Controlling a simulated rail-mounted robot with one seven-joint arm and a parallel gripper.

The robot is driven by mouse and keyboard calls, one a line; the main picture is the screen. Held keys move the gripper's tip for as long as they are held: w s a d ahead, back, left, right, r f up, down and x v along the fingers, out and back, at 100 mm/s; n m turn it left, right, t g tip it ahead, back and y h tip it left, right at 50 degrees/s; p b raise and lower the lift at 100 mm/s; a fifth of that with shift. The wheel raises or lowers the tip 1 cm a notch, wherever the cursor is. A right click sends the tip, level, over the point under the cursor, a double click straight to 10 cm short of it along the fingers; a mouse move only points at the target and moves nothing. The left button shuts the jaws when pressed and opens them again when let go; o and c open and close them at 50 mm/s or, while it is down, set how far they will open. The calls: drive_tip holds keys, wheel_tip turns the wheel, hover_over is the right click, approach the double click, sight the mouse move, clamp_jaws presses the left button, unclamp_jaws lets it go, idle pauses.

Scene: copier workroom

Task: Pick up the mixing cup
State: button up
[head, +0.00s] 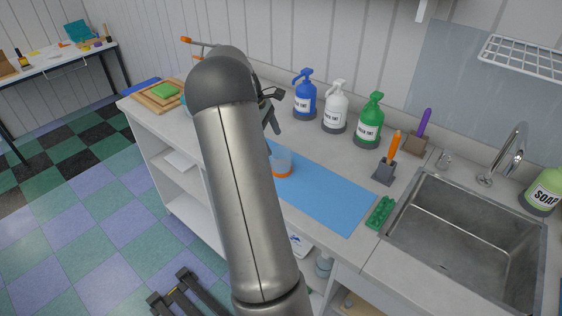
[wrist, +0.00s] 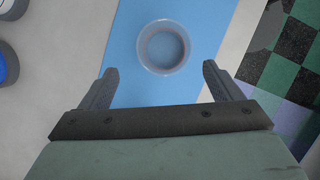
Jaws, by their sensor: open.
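The mixing cup (head: 282,163) is a clear cup with an orange base band, standing upright on the blue mat (head: 335,198). In the wrist view I look down into the cup (wrist: 165,47), which is round and appears empty. My gripper (wrist: 160,80) is open, its two fingers apart, and the cup lies just beyond the fingertips, between their lines and not touching them. In the head view my arm hides part of the mat, and my gripper (head: 270,110) shows only partly behind the arm.
Blue (head: 305,96), white (head: 335,108) and green (head: 369,121) pump bottles stand behind the mat. A green sponge (head: 164,90) lies on boards at left.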

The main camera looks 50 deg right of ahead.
sight(276, 148)
drive_tip(key=x, duration=0.4)
drive_tip(key=shift+f+p, duration=0.15)
drive_tip(key=shift+p, duration=0.15)
drive_tip(key=shift+s+p+x, duration=0.2)
drive_tip(key=shift+p+x, duration=0.2)
drive_tip(key=shift+x, duration=0.95)
drive_tip(key=shift+s+p+x, duration=0.2)
drive_tip(key=shift+p+x, duration=0.15)
drive_tip(key=shift+x, duration=1)
drive_tip(key=shift+w+a, duration=0.1)
drive_tip(key=shift+a, duration=0.05)
drive_tip(key=c, duration=1.1)
